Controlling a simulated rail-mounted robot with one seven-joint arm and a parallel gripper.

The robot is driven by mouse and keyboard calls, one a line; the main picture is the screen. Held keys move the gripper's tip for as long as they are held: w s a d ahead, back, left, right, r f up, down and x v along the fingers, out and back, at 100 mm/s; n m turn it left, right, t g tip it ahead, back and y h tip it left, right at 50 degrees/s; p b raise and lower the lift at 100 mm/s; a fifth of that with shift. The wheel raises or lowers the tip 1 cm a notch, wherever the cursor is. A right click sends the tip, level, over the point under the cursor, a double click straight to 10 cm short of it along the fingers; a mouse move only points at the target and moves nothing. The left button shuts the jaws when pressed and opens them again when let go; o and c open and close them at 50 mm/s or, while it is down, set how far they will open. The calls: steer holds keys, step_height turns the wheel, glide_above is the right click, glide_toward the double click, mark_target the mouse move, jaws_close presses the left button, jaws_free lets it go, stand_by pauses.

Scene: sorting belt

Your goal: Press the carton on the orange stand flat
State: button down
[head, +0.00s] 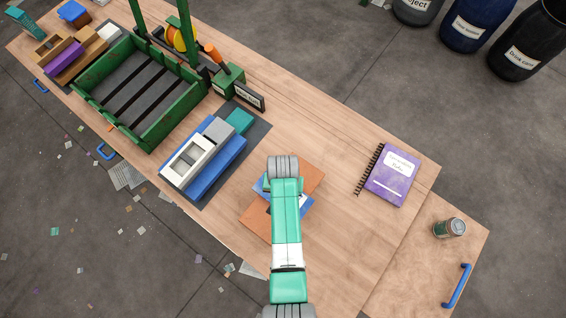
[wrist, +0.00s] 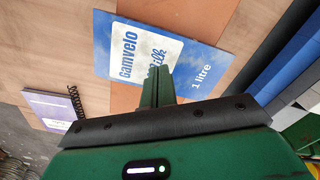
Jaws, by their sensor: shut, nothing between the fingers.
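The carton's height is hard to judge from these views. In the head view the fingers are hidden beneath my arm.
A blue and white device (head: 205,160) on a dark mat stands left of the stand. A green crate (head: 85,108) is farther left. A purple notebook (head: 393,176) and a can (head: 450,228) lie to the right. Bare tabletop separates the stand and notebook.

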step_height(320, 180, up, 9)
steer(key=p, duration=0.8)
steer(key=shift+f, duration=0.2)
